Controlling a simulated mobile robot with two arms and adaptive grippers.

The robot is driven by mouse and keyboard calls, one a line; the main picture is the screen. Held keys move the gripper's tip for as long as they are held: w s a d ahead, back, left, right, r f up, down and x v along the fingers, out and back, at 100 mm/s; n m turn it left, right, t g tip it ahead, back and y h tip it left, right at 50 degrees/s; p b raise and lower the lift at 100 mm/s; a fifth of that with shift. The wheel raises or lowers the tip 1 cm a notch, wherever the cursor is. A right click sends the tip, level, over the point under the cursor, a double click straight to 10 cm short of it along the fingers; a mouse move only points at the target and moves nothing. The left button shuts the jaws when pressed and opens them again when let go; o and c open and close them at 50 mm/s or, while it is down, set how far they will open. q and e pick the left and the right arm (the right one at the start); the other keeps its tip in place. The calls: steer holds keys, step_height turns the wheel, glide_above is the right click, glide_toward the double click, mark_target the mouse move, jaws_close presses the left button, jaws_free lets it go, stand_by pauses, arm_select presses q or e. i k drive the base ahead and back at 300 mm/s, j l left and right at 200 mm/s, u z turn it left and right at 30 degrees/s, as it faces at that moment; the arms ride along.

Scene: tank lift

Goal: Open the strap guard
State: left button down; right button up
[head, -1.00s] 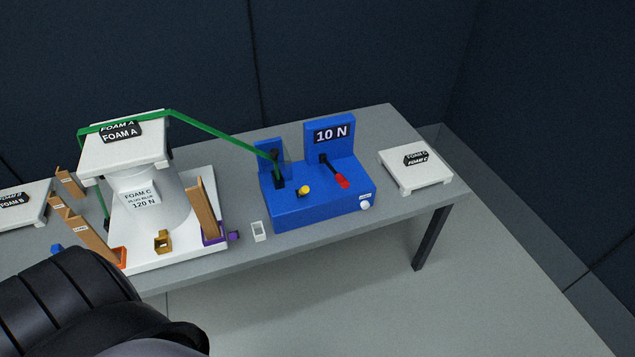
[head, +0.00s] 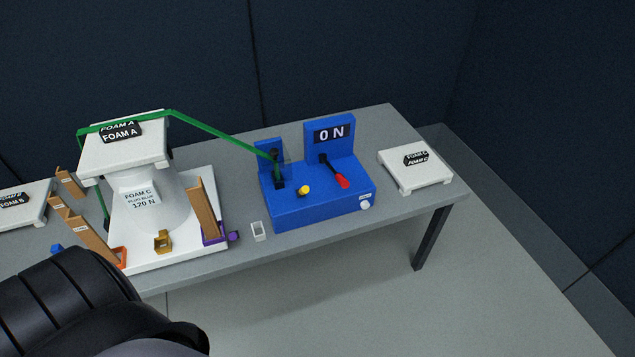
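The blue strap tensioner (head: 320,202) stands on the table with a display (head: 331,134) reading 0 N. A red-tipped lever (head: 341,181) and a yellow knob (head: 304,190) are on its top. The strap guard looks like a small see-through dark panel (head: 285,163) by the slot at its left; I cannot tell whether it is open. A green strap (head: 220,133) runs from this slot up over the foam A block (head: 125,154) on the white tank (head: 160,208). Neither gripper is in view; only a dark part of my arm shows at bottom left.
A white foam C block (head: 415,172) lies at the table's right end, and foam B (head: 22,208) at the left. A small white holder (head: 259,231) sits before the tensioner. The table (head: 385,122) is bare behind it.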

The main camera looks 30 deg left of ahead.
mark_target(275, 153)
steer(key=j+u, duration=0.15)
steer(key=u, duration=1.1)
steer(key=k+j, duration=0.05)
